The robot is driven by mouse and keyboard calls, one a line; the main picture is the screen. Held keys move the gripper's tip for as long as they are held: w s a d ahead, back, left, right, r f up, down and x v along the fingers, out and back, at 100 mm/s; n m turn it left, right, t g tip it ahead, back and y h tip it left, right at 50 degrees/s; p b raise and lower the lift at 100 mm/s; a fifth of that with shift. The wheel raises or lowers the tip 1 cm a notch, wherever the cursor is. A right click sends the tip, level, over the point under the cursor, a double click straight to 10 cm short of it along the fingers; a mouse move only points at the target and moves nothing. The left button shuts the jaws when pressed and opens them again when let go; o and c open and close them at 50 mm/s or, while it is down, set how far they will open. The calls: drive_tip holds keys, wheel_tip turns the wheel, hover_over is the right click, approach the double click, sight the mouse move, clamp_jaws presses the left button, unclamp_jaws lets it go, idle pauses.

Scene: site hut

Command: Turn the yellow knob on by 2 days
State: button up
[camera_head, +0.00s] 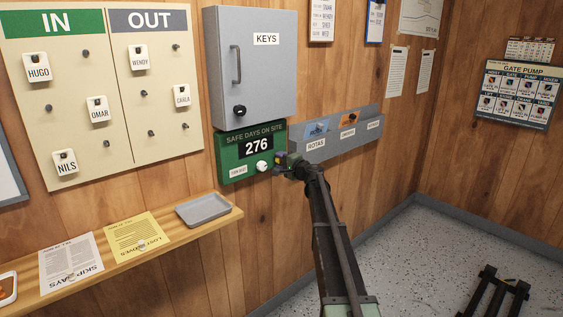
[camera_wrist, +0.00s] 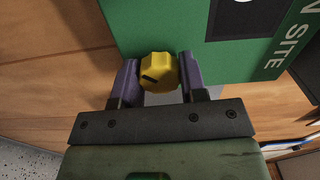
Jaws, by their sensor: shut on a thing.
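The yellow knob (camera_wrist: 158,72) sticks out from the edge of the green board in the wrist view, with a dark mark on its left side. My gripper (camera_wrist: 158,66) has one finger on each side of it and is shut on it. In the head view my gripper (camera_head: 281,161) is at the right edge of the green "SAFE DAYS ON SITE" counter (camera_head: 224,150), whose display (camera_head: 256,146) reads 276. The knob is hard to make out there, mostly covered by my gripper.
A white knob (camera_head: 262,166) sits on the counter's front, close left of my gripper. A grey key cabinet (camera_head: 270,80) hangs above. A grey rack (camera_head: 345,141) labelled "ROTAS" is close right. A wooden shelf (camera_head: 190,238) with a tray (camera_head: 203,210) lies below left.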

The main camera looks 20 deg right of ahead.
drive_tip(key=m, duration=0.5)
drive_tip(key=shift+m, duration=0.3)
idle(0.4)
drive_tip(key=o, duration=0.9)
drive_tip(key=shift+s, duration=0.1)
drive_tip(key=v, duration=1)
drive_tip(key=shift+s+d, duration=0.15)
drive_tip(key=shift+s, duration=0.2)
